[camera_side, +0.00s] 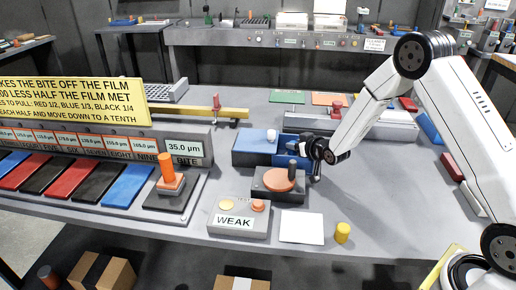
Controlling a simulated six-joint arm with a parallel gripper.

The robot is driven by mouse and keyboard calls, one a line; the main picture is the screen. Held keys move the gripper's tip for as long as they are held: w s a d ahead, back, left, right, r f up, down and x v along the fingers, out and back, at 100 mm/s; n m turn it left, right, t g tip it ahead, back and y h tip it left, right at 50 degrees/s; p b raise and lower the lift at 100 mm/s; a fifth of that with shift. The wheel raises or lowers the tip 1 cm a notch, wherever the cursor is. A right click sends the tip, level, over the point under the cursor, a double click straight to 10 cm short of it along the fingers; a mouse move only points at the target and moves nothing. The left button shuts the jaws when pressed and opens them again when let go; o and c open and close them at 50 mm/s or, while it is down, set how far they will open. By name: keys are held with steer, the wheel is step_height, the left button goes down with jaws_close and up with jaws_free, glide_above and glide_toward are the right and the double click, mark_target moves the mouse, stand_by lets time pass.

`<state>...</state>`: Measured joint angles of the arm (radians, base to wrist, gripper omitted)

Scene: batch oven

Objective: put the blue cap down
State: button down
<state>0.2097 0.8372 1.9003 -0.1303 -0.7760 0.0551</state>
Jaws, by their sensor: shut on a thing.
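My gripper (312,150) is above the right side of the work area, just behind the dark fixture with the orange disc (278,180). Its jaws are shut on the blue cap (289,151), which shows as a bright blue patch just left of the fingers. The cap's outline is hard to separate from the blue block (247,150) behind it. I cannot tell whether the cap touches anything below.
In front are a grey box labelled WEAK (236,222), a white card (301,228) and a yellow cylinder (342,232). An orange post (167,168) stands at left beside the coloured slabs (72,176).

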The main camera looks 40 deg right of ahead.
steer(key=shift+f, duration=0.2)
steer(key=shift+c, duration=1.2)
jaws_free()
steer(key=shift+r, duration=0.1)
steer(key=shift+s+r, duration=0.1)
steer(key=shift+r, duration=0.5)
steer(key=v, duration=1.1)
steer(key=shift+s, duration=0.35)
steer(key=shift+a+r, duration=0.1)
steer(key=shift+a, duration=0.05)
